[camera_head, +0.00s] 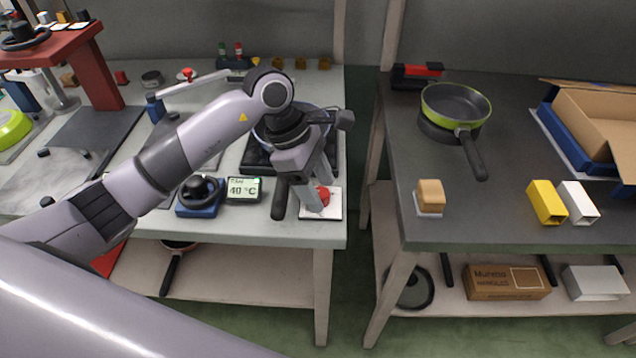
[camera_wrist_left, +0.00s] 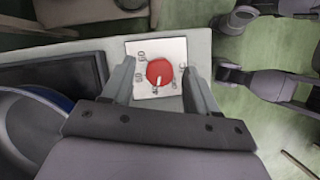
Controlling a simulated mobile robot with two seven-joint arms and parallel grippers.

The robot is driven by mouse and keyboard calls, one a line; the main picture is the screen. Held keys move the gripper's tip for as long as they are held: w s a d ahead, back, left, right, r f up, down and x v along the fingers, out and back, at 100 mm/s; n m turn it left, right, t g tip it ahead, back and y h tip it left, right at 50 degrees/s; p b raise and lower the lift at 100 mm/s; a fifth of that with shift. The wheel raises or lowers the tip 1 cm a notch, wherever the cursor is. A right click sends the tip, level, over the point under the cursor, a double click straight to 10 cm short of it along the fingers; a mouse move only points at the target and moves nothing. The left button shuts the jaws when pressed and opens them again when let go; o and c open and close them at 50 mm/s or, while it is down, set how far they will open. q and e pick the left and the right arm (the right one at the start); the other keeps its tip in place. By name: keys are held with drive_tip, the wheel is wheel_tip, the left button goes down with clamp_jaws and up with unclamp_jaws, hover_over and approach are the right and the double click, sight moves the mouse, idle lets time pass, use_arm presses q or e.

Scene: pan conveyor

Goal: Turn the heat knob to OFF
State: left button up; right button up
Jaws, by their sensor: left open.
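The red heat knob (camera_head: 323,194) sits on a white dial plate (camera_head: 331,211) near the front right corner of the left table. In the left wrist view the knob (camera_wrist_left: 159,73) has a white pointer aimed down at a mark near the plate's lower edge. My right gripper is not in view.
A display (camera_head: 244,190) reading 40 °C stands left of the plate. A pan on a dark burner (camera_head: 257,160) lies behind, partly hidden by my arm, its handle (camera_head: 281,199) close to the gripper. A gap separates this table from the right table (camera_head: 512,207).

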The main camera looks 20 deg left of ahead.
use_arm(q)
drive_tip(key=shift+d+f, duration=0.1)
drive_tip(key=shift+f, duration=0.1)
drive_tip(key=c, duration=1)
drive_tip(key=shift+c, duration=0.2)
